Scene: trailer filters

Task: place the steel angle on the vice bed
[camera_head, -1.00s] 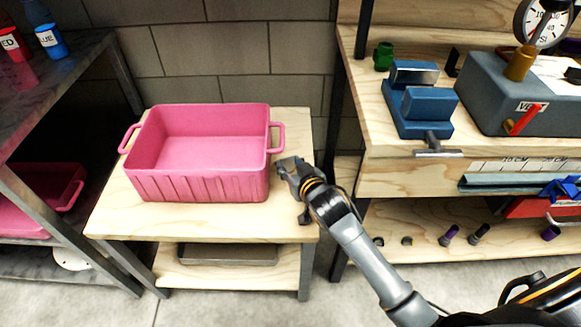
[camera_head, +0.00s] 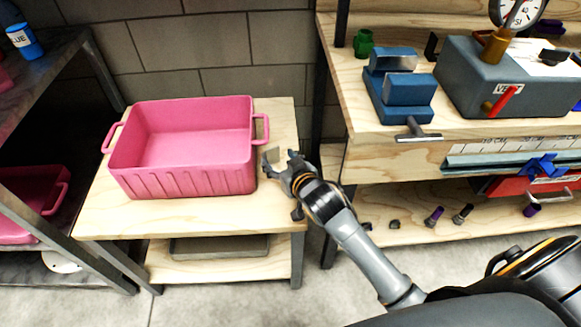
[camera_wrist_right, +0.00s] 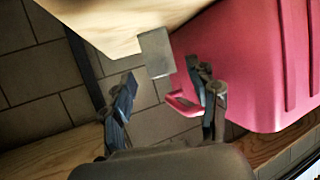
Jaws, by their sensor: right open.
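A grey flat-faced metal piece, apparently the steel angle (camera_head: 272,154), stands on the small wooden table beside the pink bin's right side. It also shows in the right wrist view (camera_wrist_right: 155,52), ahead of the fingers near the table edge. My right gripper (camera_head: 282,163) is open and close to it. In the right wrist view its fingers (camera_wrist_right: 165,84) are apart with nothing between them. The angle's full shape cannot be told. The blue vice (camera_head: 408,100) sits on the workbench at the right, its bed between the jaws partly hidden. My left gripper is not in view.
The pink bin (camera_head: 182,180) fills most of the small table (camera_head: 150,219); its handle (camera_wrist_right: 184,103) is close to my right gripper. A grey gauge box (camera_head: 500,92) stands right of the vice. A green part (camera_head: 363,43) sits behind it. Dark shelves stand at the left.

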